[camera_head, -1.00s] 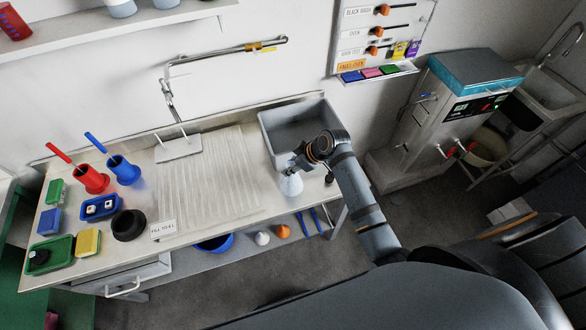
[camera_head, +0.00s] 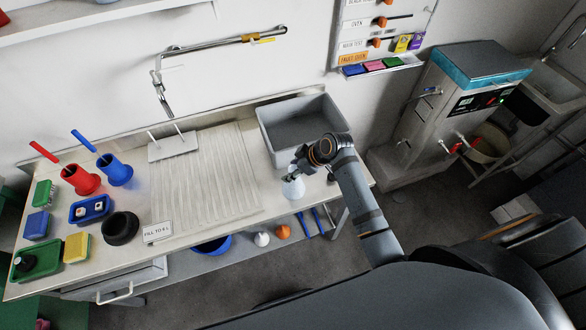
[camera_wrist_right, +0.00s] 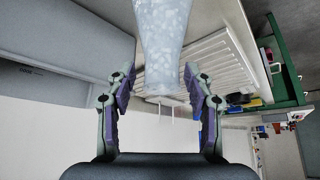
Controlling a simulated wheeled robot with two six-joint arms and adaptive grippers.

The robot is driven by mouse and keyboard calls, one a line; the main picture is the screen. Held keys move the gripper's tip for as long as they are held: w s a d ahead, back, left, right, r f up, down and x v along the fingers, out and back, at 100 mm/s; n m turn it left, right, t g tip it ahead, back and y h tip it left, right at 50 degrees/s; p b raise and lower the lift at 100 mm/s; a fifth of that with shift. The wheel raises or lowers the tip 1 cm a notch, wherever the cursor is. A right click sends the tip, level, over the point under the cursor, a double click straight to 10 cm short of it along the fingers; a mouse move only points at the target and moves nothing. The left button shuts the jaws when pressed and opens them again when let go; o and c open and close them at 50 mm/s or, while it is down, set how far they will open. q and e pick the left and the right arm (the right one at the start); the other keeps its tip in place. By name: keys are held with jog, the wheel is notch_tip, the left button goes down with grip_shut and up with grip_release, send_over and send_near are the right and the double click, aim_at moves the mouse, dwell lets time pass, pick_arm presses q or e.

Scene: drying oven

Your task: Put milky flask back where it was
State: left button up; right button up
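The milky flask (camera_head: 292,187) is pale and whitish, upright at the front right of the bench, in front of the sink. In the right wrist view the flask (camera_wrist_right: 163,45) looms ahead of and between the fingers, cut off by the top edge. My right gripper (camera_head: 296,168) is at its neck. In the wrist view the right gripper's fingers (camera_wrist_right: 160,72) stand apart, with a visible gap on the flask's left side and almost none on its right. Whether the flask's base touches the bench is unclear. My left gripper is not in view.
The grey sink (camera_head: 300,125) lies just behind the flask. The ribbed draining area (camera_head: 205,175) to the left is clear. A label sign (camera_head: 158,232), black bowl (camera_head: 120,228), red cup (camera_head: 82,179) and blue cup (camera_head: 115,170) stand farther left.

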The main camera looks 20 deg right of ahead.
jog(key=shift+r, duration=0.15)
jog(key=shift+s+d+r, duration=0.15)
jog(key=shift+d+r, duration=0.05)
jog(key=shift+r, duration=0.15)
pick_arm(q)
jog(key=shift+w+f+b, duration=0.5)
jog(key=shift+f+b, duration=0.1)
jog(key=shift+b, duration=0.05)
pick_arm(e)
jog(key=v, duration=1.1)
jog(key=shift+r, duration=0.2)
